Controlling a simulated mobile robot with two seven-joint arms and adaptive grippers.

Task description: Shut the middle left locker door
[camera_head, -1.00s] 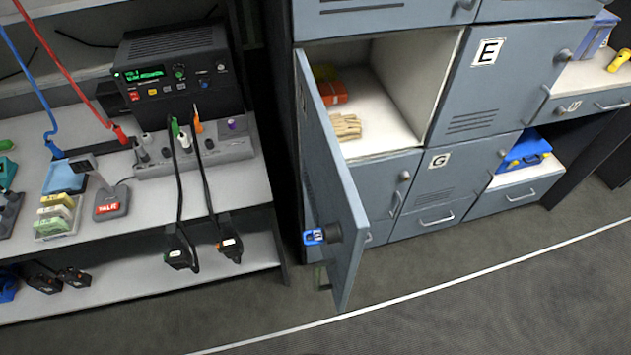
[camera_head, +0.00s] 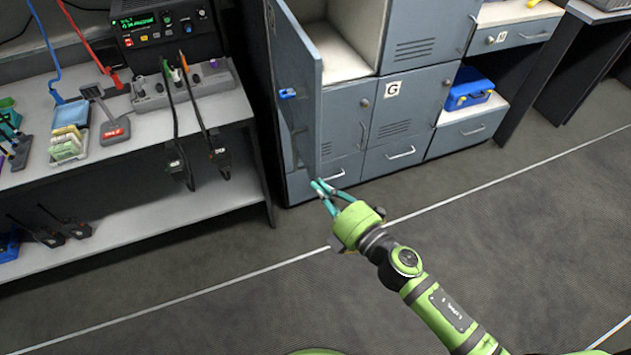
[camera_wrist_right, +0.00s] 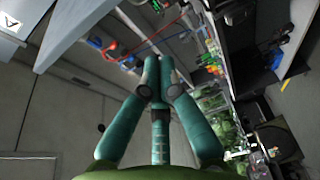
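The grey-blue middle left locker door (camera_head: 296,62) stands swung open in the head view, with a small blue piece (camera_head: 288,93) on its face. The light interior of its compartment (camera_head: 338,50) shows to the right of it. My right gripper (camera_head: 321,186), green with teal fingers, is just below the door's lower free corner in the picture. I cannot tell whether it touches the door. In the right wrist view its fingers (camera_wrist_right: 158,66) are together, with nothing seen between them. My left gripper is not in view.
Shut locker doors, one marked G (camera_head: 393,89), lie right of the opening. A workbench (camera_head: 215,108) with a power supply (camera_head: 160,24) and cables stands at left. A blue box (camera_head: 468,90) sits in a right niche. The floor (camera_head: 210,290) in front is clear.

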